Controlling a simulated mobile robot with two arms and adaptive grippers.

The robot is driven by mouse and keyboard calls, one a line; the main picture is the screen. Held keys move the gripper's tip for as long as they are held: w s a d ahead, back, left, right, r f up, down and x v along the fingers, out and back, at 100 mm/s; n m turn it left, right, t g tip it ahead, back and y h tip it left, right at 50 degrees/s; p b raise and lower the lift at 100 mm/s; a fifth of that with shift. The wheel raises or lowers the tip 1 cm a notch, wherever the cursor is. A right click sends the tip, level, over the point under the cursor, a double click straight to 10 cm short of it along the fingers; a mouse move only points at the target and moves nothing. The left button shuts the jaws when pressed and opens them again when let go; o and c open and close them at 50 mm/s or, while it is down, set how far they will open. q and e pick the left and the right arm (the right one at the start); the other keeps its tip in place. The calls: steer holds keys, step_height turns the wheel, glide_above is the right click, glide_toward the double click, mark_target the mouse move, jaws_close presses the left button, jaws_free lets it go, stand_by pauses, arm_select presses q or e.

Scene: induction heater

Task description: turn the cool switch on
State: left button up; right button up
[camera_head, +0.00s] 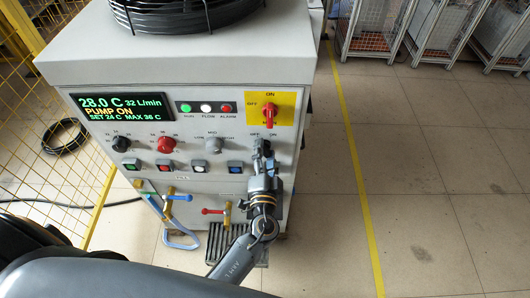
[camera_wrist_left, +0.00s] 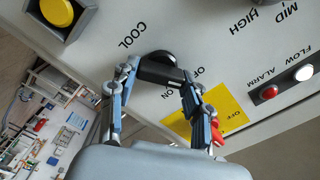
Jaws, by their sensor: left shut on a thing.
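My right gripper is not in view.
A red main switch (camera_head: 268,114) on a yellow plate sits just above my left gripper. A display (camera_head: 123,107) reads PUMP ON. A row of push buttons (camera_head: 235,167) and pipe valves (camera_head: 217,211) lie left of the gripper. Floor (camera_head: 330,210) to the right is clear.

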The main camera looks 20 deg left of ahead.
arm_select(q)
steer(key=shift+m, duration=0.3)
steer(key=m+b, duration=0.1)
steer(key=m, duration=0.1)
steer(key=shift+f+m, duration=0.15)
steer(key=shift+m, duration=2.35)
steer(key=o, duration=1.2)
steer(key=shift+c, duration=0.2)
steer(key=shift+s, duration=0.1)
steer(key=v, duration=1.2)
